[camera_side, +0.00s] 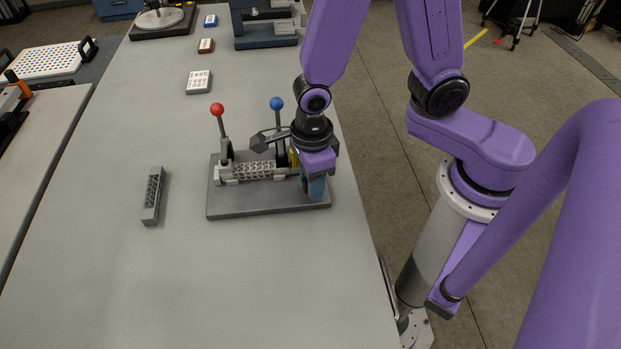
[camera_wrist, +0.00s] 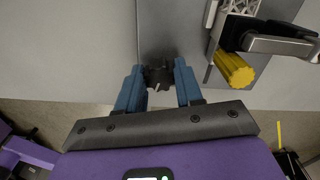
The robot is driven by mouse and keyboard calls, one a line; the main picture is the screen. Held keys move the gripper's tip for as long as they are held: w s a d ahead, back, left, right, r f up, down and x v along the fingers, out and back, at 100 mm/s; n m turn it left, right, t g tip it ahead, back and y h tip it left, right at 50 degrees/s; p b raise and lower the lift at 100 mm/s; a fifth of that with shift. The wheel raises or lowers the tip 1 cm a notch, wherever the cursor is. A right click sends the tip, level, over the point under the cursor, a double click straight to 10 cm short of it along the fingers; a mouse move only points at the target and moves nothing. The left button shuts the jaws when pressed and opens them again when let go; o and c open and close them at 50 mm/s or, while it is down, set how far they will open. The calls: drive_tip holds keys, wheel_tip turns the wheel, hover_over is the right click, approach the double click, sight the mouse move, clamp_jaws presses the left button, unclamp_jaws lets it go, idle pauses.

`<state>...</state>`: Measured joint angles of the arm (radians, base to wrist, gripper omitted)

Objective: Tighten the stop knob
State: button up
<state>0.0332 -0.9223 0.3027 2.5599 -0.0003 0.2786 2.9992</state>
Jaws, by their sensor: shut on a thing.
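In the wrist view a dark lobed knob (camera_wrist: 158,77), which looks like the stop knob, sits between the blue fingertips of my gripper (camera_wrist: 159,82). The fingers are shut on it, one on each side. In the side view my gripper (camera_side: 315,186) points down at the right end of the fixture's grey base plate (camera_side: 260,204), and the knob is hidden behind the fingers and wrist. A pale lattice specimen (camera_side: 255,170) lies across the fixture, left of my gripper. A red-ball lever (camera_side: 217,109) stands at its left end and a blue-ball lever (camera_side: 277,103) near its right.
A yellow ribbed cylinder (camera_wrist: 235,70) and a metal arm (camera_wrist: 280,44) are close to the right of my fingers in the wrist view. A grey slotted holder (camera_side: 153,196) lies left of the fixture. The table (camera_side: 200,290) is clear in front.

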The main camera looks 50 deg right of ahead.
drive_tip(key=o, duration=0.9)
drive_tip(key=shift+r, duration=2.75)
drive_tip(key=n, duration=0.4)
drive_tip(key=shift+w+r+n, duration=0.2)
drive_tip(key=shift+r+n, duration=0.2)
drive_tip(key=n, duration=0.4)
drive_tip(key=shift+s+r, duration=0.2)
drive_tip(key=shift+r, duration=0.1)
drive_tip(key=shift+f, duration=3.75)
